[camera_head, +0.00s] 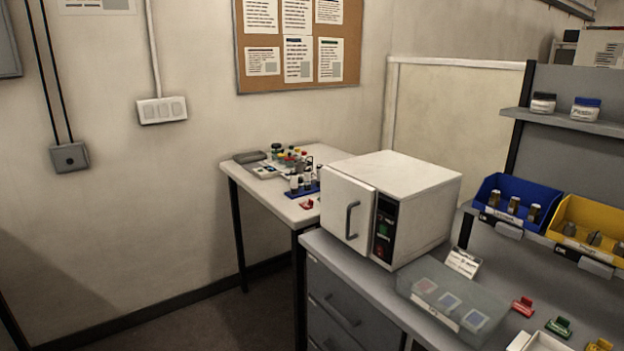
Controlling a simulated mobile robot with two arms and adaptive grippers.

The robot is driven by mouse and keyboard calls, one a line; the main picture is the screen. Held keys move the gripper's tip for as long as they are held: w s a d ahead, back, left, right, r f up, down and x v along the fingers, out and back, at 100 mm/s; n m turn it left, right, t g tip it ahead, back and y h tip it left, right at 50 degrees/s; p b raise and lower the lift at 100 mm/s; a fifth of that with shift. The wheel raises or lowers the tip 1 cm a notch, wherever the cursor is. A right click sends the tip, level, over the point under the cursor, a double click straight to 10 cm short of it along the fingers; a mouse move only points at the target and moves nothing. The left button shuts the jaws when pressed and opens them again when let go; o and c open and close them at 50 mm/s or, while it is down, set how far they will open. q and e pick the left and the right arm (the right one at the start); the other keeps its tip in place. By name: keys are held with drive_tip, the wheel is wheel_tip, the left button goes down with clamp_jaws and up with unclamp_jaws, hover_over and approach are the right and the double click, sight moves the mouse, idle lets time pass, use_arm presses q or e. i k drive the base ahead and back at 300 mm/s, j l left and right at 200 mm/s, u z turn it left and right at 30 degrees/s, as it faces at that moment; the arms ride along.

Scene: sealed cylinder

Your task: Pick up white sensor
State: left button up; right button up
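I cannot pick out a white sensor for certain in the head view. A translucent box (418,286) on the grey counter holds a few small flat pieces with pale frames and coloured centres. A white open tray (541,341) is cut off by the bottom edge, so most of its inside is hidden. Neither of my grippers is in view.
Red (522,306) and green (559,327) clips lie at right, below blue (489,188) and yellow (567,210) bins. A white table (268,189) behind holds vials.

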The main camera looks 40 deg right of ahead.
sight(307, 170)
drive_tip(key=i+z, duration=0.1)
drive_tip(key=z, duration=1)
drive_tip(key=i+j+z, duration=0.5)
drive_tip(key=z, duration=0.2)
drive_tip(key=i+j+z, duration=0.15)
drive_tip(key=j+z, duration=0.15)
drive_tip(key=j, duration=0.15)
drive_tip(key=i+j+z, duration=0.15)
drive_tip(key=j+z, duration=0.2)
drive_tip(key=i+j+z, duration=0.1)
drive_tip(key=j+z, duration=0.25)
drive_tip(key=j, duration=0.15)
